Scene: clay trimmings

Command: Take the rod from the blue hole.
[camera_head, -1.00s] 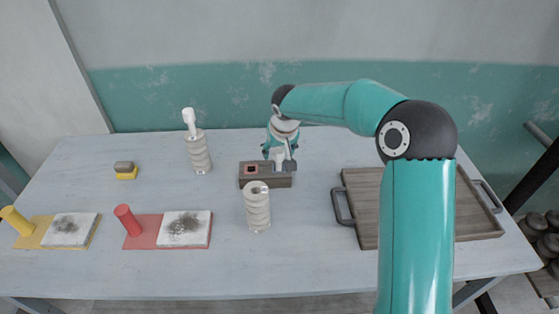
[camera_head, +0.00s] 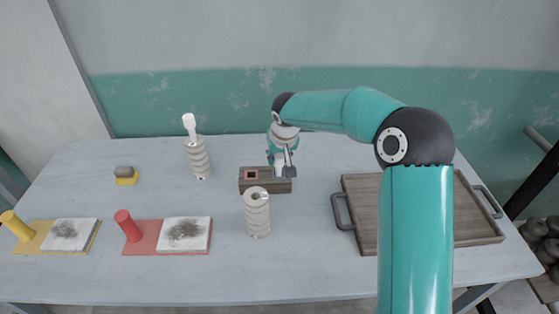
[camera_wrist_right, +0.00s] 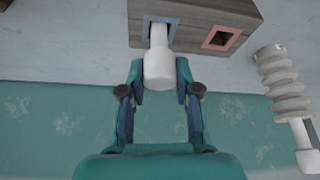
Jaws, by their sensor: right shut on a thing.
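A dark wooden block (camera_head: 278,187) stands mid-table with a red-framed hole (camera_head: 251,174) on its left. In the right wrist view, the block (camera_wrist_right: 205,12) shows the red-framed hole (camera_wrist_right: 222,38) and a blue-framed hole (camera_wrist_right: 174,25). A white rod (camera_wrist_right: 158,65) with a thick end has its thin end at the blue hole; how deep it sits is hidden. My right gripper (camera_wrist_right: 160,82) is shut on the rod's thick end; it also shows in the head view (camera_head: 281,165), over the block's right half. My left gripper is not in view.
A ribbed pale holder (camera_head: 257,220) stands just in front of the block. Another ribbed holder (camera_head: 199,160) at the back left bears a white rod (camera_head: 189,124). A wooden tray (camera_head: 358,205) lies right; yellow (camera_head: 32,245) and red (camera_head: 146,245) boards lie left.

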